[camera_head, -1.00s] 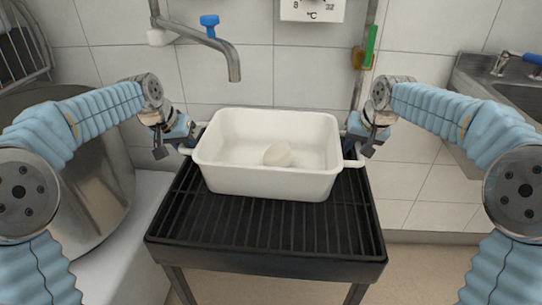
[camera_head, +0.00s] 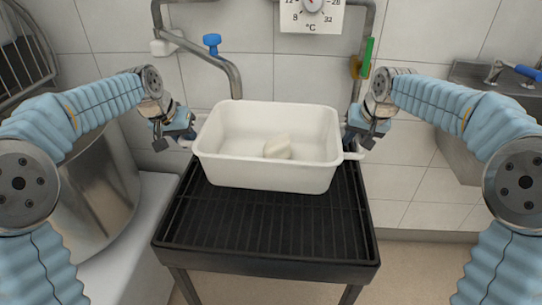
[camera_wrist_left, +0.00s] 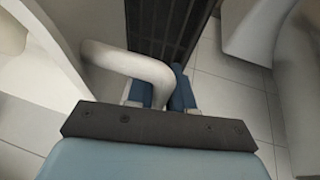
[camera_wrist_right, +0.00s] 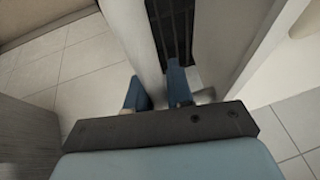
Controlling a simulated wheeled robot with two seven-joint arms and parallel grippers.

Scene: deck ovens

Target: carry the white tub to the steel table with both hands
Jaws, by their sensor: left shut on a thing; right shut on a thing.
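The white tub (camera_head: 265,177) is a rectangular open basin with a pale lump (camera_head: 278,147) inside. It looks level and appears a little above the black slatted rack (camera_head: 262,225). My left gripper (camera_head: 186,138) is shut on the handle at the tub's left end; this handle (camera_wrist_left: 130,65) shows between the fingers in the left wrist view. My right gripper (camera_head: 352,141) is shut at the right-end handle (camera_head: 353,156). In the right wrist view its fingers (camera_wrist_right: 157,92) show, but the grip itself is partly hidden. I cannot make out the steel table.
A tap spout (camera_head: 232,80) with a blue knob hangs just behind the tub's rim. A large steel bowl (camera_head: 95,200) stands at the left.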

